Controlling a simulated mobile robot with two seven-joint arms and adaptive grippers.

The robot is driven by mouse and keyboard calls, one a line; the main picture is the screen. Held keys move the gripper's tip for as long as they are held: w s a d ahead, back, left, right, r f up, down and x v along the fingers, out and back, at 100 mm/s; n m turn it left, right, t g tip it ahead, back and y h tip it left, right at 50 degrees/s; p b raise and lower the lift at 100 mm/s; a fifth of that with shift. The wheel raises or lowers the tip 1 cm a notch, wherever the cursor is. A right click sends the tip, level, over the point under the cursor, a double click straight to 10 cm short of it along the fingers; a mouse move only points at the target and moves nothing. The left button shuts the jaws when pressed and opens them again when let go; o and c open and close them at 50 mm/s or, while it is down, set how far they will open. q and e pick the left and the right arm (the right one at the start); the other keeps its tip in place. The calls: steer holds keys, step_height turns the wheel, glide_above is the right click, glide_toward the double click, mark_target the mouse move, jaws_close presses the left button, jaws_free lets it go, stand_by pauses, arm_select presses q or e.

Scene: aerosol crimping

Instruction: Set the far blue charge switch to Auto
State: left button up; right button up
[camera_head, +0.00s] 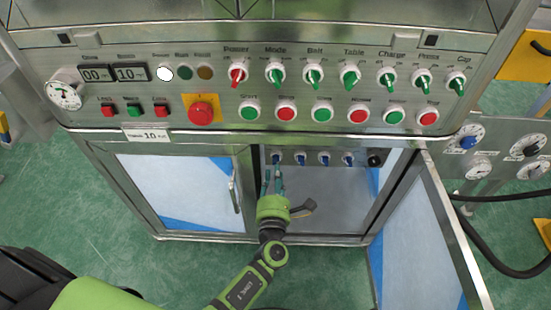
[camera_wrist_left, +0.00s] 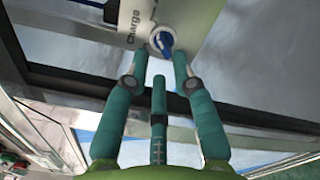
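The blue charge switch (camera_wrist_left: 162,40) shows in the left wrist view as a blue handle on a round pale base, beside the printed word Charge. In the head view the leftmost blue switch (camera_head: 276,159) of the row inside the open cabinet is right ahead of my left gripper (camera_head: 272,178). My left gripper, seen in the left wrist view (camera_wrist_left: 159,55), is open, with its fingertips apart on either side of the switch's lower edge. I cannot tell whether they touch it. The switch's setting marks are not readable. My right gripper is not in view.
More blue switches (camera_head: 324,159) sit to the right in the same row, with a black knob (camera_head: 376,160) at the end. Above is the main panel (camera_head: 215,60) with green and red switches and buttons. The cabinet door (camera_head: 425,240) stands open at the right.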

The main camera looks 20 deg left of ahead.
mark_target(275, 162)
arm_select(q)
steer(key=x, duration=0.4)
steer(key=shift+w+a+b, duration=0.15)
steer(key=shift+w+b, duration=0.2)
steer(key=shift+w, duration=0.05)
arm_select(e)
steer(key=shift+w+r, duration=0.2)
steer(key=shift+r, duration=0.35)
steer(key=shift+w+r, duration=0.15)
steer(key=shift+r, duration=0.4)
arm_select(q)
steer(key=shift+c, duration=0.5)
jaws_close()
